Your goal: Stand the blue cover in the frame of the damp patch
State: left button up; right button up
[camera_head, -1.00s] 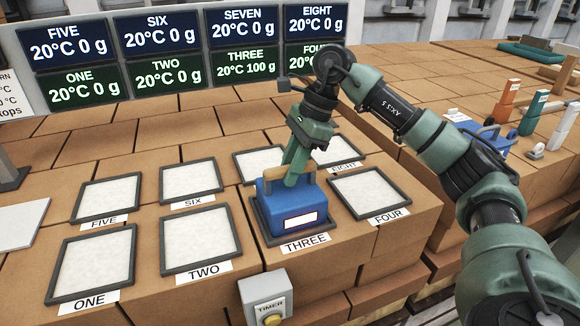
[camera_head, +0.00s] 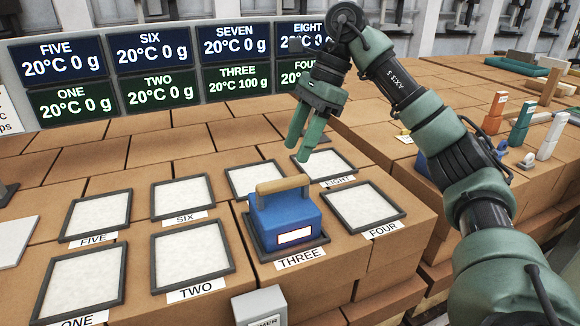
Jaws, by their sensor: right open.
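The blue cover (camera_head: 285,218), a box with a wooden handle on top, stands upright in the dark frame labelled THREE (camera_head: 262,250). It hides most of that frame's inside. My right gripper (camera_head: 300,150) is open and empty, above and behind the cover, clear of its handle. Framed white patches ONE (camera_head: 80,282), TWO (camera_head: 192,252), FOUR (camera_head: 363,207), FIVE (camera_head: 97,213), SIX (camera_head: 181,196) and EIGHT (camera_head: 325,164) are bare. The frame behind the cover (camera_head: 252,178) is partly hidden. My left gripper is not in view.
The display board (camera_head: 160,70) reads THREE 20°C 100 g; the other fully readable panels show 0 g. My right arm partly hides FOUR and EIGHT. A grey timer box (camera_head: 260,305) is in front. Small coloured blocks (camera_head: 520,125) stand at right.

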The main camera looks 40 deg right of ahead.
jog(key=shift+v, duration=1.2)
